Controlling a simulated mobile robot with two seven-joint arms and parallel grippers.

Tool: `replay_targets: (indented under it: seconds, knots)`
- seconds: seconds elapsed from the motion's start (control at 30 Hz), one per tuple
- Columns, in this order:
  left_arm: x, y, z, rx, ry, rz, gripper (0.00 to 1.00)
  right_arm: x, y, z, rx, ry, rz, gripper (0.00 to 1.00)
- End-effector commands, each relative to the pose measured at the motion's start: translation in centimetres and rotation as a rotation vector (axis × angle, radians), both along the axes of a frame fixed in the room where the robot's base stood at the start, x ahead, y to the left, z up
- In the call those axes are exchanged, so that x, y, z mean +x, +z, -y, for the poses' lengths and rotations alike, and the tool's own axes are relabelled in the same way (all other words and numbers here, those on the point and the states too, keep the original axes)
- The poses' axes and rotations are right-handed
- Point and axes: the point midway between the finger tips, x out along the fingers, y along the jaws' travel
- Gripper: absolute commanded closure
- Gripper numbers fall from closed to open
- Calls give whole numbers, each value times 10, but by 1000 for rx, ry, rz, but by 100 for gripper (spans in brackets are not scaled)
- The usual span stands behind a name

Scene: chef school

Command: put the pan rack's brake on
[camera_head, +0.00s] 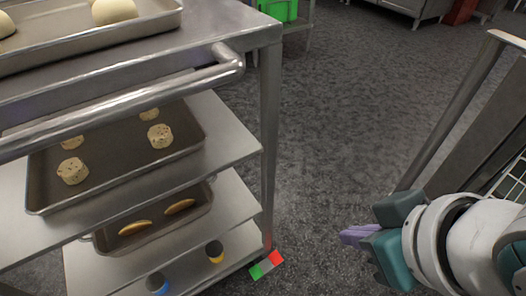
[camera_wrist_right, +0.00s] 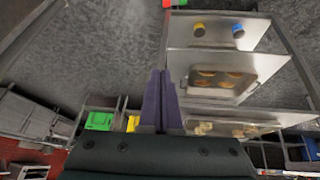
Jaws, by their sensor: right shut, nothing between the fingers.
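The pan rack (camera_head: 268,130) is a steel cart with several shelves, filling the left of the head view. Its brake pedal (camera_head: 266,265) sits low at the rack's near right corner, just above the floor, with a green end, a grey middle and a red end. Which end is pressed down I cannot tell. My right gripper (camera_head: 352,237) is shut and empty, to the right of the pedal and apart from it. In the right wrist view its purple fingers (camera_wrist_right: 160,98) lie together, with the pedal (camera_wrist_right: 174,3) cut off at the top edge. My left gripper is not in view.
The rack (camera_wrist_right: 290,45) carries trays of dough and cookies, with a blue and a yellow cup on its low shelf. A metal frame (camera_head: 455,105) stands at the right, close to my right arm. Grey floor (camera_head: 345,120) is clear between. A green crate (camera_head: 280,9) is farther back.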

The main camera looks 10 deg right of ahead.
Motion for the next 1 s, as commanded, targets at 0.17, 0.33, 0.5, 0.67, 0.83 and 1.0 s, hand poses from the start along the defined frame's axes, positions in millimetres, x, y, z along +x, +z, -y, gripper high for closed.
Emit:
replay_targets:
  seconds: [0.17,0.33,0.5,0.67,0.83,1.0]
  knots:
    - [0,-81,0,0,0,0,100,21,-92,-6,-5,22,50,100]
    - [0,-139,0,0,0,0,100,40,-159,-10,-12,43,98,100]
    - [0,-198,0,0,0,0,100,57,-226,-14,-17,66,142,100]
    - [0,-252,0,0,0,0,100,73,-288,-15,-27,91,185,100]
    - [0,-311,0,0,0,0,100,89,-353,-14,-35,119,227,100]
    - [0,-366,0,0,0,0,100,104,-415,-11,-45,149,266,100]
